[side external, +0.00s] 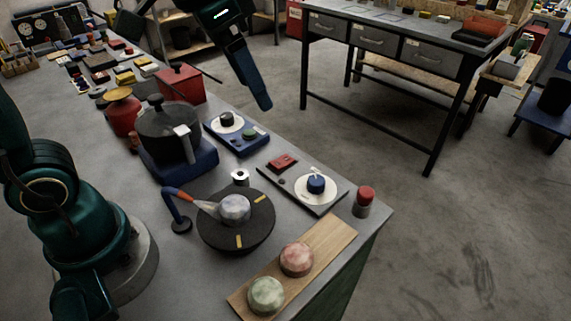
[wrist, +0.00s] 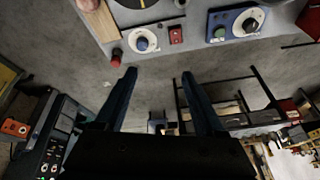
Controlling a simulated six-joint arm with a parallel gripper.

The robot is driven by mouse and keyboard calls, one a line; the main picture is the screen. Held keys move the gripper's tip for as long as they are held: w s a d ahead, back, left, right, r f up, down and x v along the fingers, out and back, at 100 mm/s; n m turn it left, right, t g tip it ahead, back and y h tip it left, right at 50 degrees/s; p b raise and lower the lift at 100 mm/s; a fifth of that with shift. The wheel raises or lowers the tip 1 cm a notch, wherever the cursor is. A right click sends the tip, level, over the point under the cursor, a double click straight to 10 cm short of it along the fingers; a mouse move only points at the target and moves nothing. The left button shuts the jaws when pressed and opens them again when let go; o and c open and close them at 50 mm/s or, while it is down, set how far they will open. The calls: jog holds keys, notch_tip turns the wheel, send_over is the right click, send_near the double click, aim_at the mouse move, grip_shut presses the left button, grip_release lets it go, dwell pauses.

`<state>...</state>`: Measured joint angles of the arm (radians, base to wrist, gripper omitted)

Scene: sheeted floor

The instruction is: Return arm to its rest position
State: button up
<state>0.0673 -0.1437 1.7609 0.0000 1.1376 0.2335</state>
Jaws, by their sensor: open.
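My gripper (side external: 262,98) is raised over the far edge of the workbench (side external: 110,125) in the side external view, pointing down and clear of everything on it. In the wrist view the gripper's two dark fingers (wrist: 158,80) are spread apart with nothing between them. Beyond the fingertips the wrist view shows bare floor and the bench edge with its panels. My gripper touches nothing.
A drawer table (side external: 385,45) stands behind, across open floor.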

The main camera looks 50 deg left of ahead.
jog(key=s+a+f+n+t, duration=0.1)
jog(key=s+f+n, duration=0.2)
jog(key=s+f, duration=0.3)
jog(key=s, duration=0.4)
jog(key=shift+s+a, duration=0.2)
jog(key=shift+a, duration=0.2)
